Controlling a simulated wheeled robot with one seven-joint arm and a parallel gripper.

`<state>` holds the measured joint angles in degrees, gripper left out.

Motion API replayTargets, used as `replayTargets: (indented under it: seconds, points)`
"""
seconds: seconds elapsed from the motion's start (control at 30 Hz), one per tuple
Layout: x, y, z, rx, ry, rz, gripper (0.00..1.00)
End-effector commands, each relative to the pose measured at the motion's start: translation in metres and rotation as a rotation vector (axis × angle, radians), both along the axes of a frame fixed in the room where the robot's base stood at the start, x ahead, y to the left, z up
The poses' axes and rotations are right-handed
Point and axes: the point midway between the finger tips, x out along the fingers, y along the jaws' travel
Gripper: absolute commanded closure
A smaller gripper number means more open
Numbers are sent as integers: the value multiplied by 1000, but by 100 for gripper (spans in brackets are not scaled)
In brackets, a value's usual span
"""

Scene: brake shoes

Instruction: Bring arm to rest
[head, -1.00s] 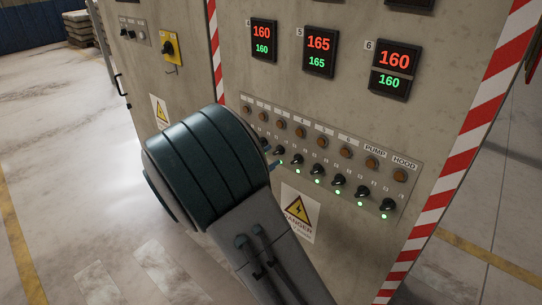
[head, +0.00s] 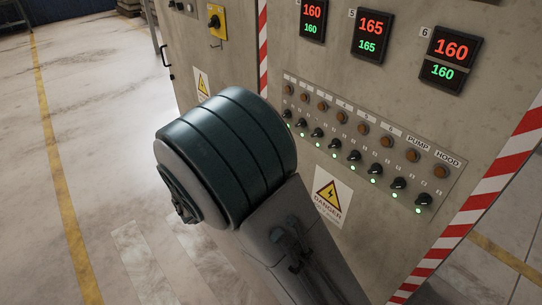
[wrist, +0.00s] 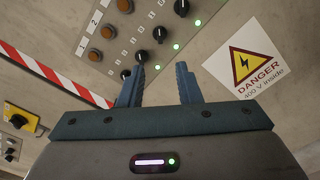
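My gripper (wrist: 160,82) shows in the wrist view with its two blue fingers apart and nothing between them. The fingers point at the grey cabinet front, below a row of black knobs and left of the danger sign (wrist: 243,67). I cannot tell the exact distance to the panel. In the head view my arm (head: 228,155) is bent in front of the cabinet, and the gripper is hidden behind it.
The control panel (head: 463,172) has orange buttons, black knobs and lit green lamps. Above it are red and green number displays (head: 371,36). A yellow switch (head: 217,21) is at upper left. Red-white striped edges border the cabinet. Open floor (head: 110,150) lies to the left.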

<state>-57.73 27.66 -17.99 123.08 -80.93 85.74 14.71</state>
Motion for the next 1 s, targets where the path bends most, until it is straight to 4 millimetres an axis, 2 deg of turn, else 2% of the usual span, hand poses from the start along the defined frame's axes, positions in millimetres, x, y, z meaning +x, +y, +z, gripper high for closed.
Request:
replayTargets:
  seconds: [0.2,0.27,0.37,0.5,0.63,0.8,1.0]
  points:
    - [-1,-4,2,10,4,-12,69]
    - [-4,-14,6,38,14,-40,69]
    - [-15,-44,16,138,47,-137,69]
    - [-49,-95,31,377,103,-335,69]
    - [-87,-126,43,629,126,-504,69]
    - [-133,-141,63,968,97,-681,69]
    - [-171,-135,98,1360,-23,-819,69]
